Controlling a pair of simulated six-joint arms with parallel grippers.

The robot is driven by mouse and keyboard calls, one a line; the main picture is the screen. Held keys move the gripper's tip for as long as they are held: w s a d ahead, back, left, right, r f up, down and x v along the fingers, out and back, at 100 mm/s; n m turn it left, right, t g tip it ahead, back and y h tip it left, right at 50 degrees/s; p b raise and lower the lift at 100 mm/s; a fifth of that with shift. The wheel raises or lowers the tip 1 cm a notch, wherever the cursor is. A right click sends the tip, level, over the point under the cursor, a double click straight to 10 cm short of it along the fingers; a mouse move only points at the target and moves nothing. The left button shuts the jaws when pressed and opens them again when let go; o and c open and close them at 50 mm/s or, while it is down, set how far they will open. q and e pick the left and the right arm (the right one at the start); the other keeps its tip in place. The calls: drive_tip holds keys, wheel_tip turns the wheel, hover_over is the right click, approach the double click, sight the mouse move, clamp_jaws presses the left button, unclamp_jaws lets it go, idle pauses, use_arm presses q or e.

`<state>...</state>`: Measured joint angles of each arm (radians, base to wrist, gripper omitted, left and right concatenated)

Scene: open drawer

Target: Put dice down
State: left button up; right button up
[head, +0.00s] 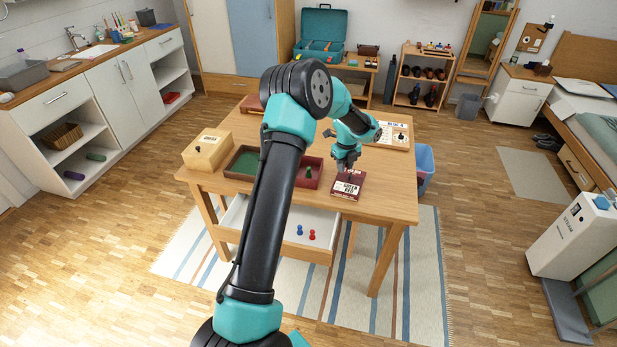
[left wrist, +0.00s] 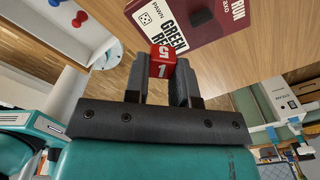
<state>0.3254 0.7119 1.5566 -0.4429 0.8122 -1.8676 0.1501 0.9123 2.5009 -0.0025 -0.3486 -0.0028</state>
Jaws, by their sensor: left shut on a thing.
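My left gripper (head: 347,169) is over the right part of the wooden table (head: 390,205), close to a dark red box (head: 349,194) with a white label. In the left wrist view, the left gripper (left wrist: 165,76) is shut on a red die (left wrist: 163,61) with white figures on it. The dark red box (left wrist: 205,22) shows just behind the die there. I cannot tell whether the die touches the box. The die is not clear in the head view. My right gripper is not in view.
The drawer (head: 263,222) under the table is open, with blue and red pawns (head: 311,235) inside. A divided tray (head: 309,172) with a green pawn lies left of the dark red box. A wooden box (head: 207,152) stands at the table's left. My arm hides part of the table.

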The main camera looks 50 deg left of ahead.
use_arm(q)
drive_tip(key=s+a+m, duration=0.7)
drive_tip(key=a+m, duration=0.1)
drive_tip(key=a, duration=0.4)
drive_tip(key=shift+a+r, duration=0.2)
drive_tip(key=shift+a, duration=0.15)
drive_tip(key=shift+s, duration=0.1)
drive_tip(key=shift+f, duration=3.1)
drive_tip(key=shift+f, duration=1.9)
drive_tip(key=shift+f, duration=0.15)
drive_tip(key=o, duration=0.9)
